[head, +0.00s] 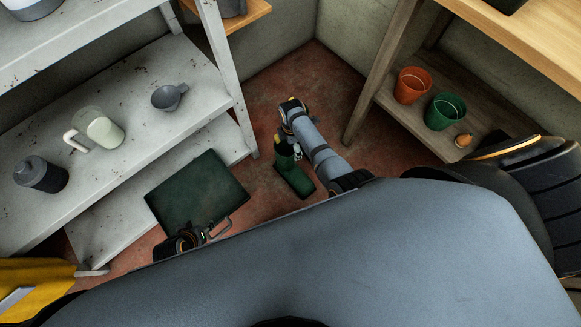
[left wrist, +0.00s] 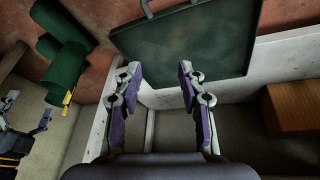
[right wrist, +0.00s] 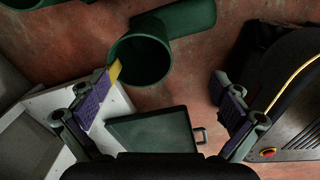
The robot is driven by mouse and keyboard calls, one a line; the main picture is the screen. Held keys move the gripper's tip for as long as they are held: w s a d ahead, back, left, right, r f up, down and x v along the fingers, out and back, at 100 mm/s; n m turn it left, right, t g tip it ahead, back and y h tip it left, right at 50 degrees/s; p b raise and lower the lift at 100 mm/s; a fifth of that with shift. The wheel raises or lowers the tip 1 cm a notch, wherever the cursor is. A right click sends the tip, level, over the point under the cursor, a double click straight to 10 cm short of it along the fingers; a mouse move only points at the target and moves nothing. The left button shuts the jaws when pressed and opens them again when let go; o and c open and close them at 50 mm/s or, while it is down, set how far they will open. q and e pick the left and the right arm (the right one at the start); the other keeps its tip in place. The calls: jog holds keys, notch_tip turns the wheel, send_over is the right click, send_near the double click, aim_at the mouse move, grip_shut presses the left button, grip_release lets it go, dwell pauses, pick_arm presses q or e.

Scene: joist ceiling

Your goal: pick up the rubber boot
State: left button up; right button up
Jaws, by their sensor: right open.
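The dark green rubber boot (head: 292,172) stands on the red floor in the head view, its shaft partly hidden by my right gripper (head: 288,140). In the right wrist view the boot's round opening (right wrist: 140,60) faces the camera, with a yellow tab on its rim. My right gripper (right wrist: 165,88) is open; its left finger is close to the tab, and I cannot tell if they touch. The boot lies at the upper left of the left wrist view (left wrist: 65,55). My left gripper (left wrist: 158,80) is open and empty near the green case.
A flat dark green case (head: 197,190) with a handle is by the white shelf (head: 190,80) on the left. A wooden shelf (head: 435,120) on the right holds an orange pot (head: 411,85) and a green pot (head: 445,111). Red floor is free behind the boot.

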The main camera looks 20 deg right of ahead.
aim_at(284, 145)
jog(key=w+n+b, duration=0.1)
jog(key=w+a+r+n+b, duration=0.1)
jog(key=w+n+b, duration=0.1)
jog(key=w, duration=0.1)
jog(key=shift+a+r+n, duration=0.3)
jog(key=shift+w+r, duration=0.1)
jog(key=shift+r, duration=0.15)
notch_tip(284, 145, down, 3)
jog(key=shift+b, duration=0.8)
notch_tip(284, 145, down, 2)
jog(key=shift+f+b, duration=0.1)
jog(key=shift+b, duration=0.5)
pick_arm(q)
jog(key=w+r+t, duration=1.2)
jog(key=w+r, duration=0.5)
jog(key=r, duration=0.5)
jog(key=shift+w, duration=0.2)
